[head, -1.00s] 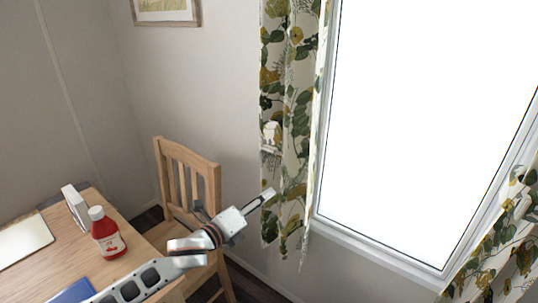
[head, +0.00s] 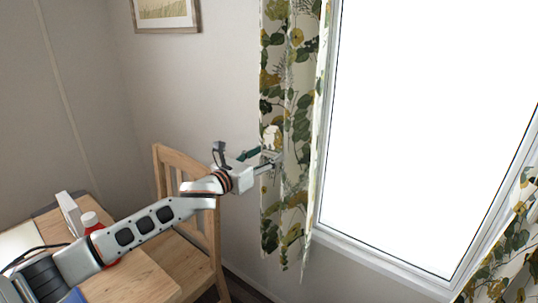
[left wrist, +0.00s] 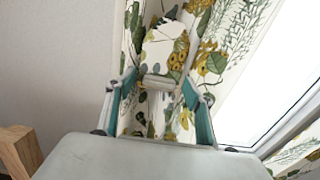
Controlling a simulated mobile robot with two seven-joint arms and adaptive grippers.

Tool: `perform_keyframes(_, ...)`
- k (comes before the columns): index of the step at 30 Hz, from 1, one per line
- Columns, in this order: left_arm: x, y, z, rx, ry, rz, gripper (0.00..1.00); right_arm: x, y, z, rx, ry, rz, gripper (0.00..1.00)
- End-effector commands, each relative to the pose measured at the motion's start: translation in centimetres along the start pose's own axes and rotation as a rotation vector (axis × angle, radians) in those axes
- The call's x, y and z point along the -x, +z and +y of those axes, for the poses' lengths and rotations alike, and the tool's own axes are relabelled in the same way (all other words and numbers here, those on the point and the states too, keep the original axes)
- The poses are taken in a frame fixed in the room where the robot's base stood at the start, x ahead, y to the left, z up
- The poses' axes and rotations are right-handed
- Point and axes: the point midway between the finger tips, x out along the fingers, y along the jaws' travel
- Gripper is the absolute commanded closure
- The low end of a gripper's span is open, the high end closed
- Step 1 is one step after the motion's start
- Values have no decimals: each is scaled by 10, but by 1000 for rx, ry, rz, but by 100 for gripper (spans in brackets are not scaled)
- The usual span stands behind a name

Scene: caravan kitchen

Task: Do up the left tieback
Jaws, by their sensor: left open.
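The left curtain (head: 286,215) hangs beside the window, with a leaf and flower print. The left tieback (head: 270,135) is a pale piece at mid-height on this curtain. In the left wrist view the tieback (left wrist: 163,48) shows as a wide pale flap with a small grey bar below it. My left gripper (head: 268,160) is open at the curtain, just below the pale piece. In the left wrist view its teal-lined fingers (left wrist: 160,88) stand either side of the grey bar. I cannot tell whether they touch it. My right gripper is not in view.
A wooden chair (head: 185,256) stands below my left arm. The window frame (head: 385,262) and right curtain (head: 505,255) are to the right.

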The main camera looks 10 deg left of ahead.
Motion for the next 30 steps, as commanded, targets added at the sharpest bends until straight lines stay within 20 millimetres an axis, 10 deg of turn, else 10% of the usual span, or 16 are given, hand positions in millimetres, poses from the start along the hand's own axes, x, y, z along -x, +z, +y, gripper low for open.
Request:
perform_keyframes(15, -18, 0, 0, 1, 0, 0, 47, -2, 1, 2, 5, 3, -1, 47)
perform_keyframes(21, -18, 0, 0, 1, 0, 0, 97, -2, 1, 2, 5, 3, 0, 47)
perform_keyframes(30, -19, 1, -3, 27, 0, 0, 100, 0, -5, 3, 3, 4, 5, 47)
